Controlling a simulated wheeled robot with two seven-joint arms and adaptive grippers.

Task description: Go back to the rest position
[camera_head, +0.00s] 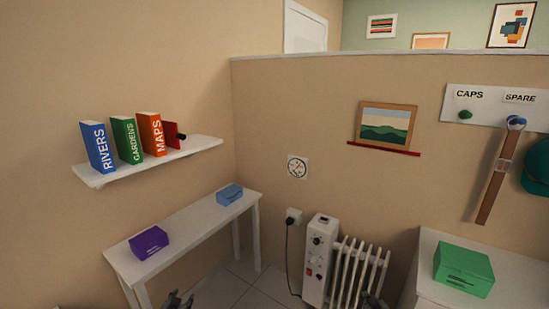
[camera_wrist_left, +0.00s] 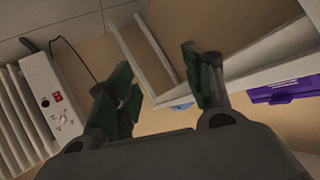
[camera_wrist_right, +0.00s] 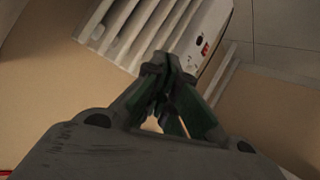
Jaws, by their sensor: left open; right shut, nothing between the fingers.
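My left gripper (camera_head: 178,300) shows at the bottom edge of the head view, in front of the narrow white table. In the left wrist view its fingers (camera_wrist_left: 160,85) are spread apart with nothing between them. My right gripper (camera_head: 372,302) shows at the bottom edge of the head view, in front of the white radiator (camera_head: 352,270). In the right wrist view its fingertips (camera_wrist_right: 168,65) are together and hold nothing. Both grippers are apart from the objects around them, as far as I can see.
A narrow white table (camera_head: 190,228) at left bears a purple box (camera_head: 148,242) and a blue box (camera_head: 229,194). A shelf (camera_head: 120,172) above holds books. A white cabinet at right (camera_head: 425,262) bears a green box (camera_head: 463,268). A strap (camera_head: 492,190) and a cap (camera_head: 538,168) hang at right.

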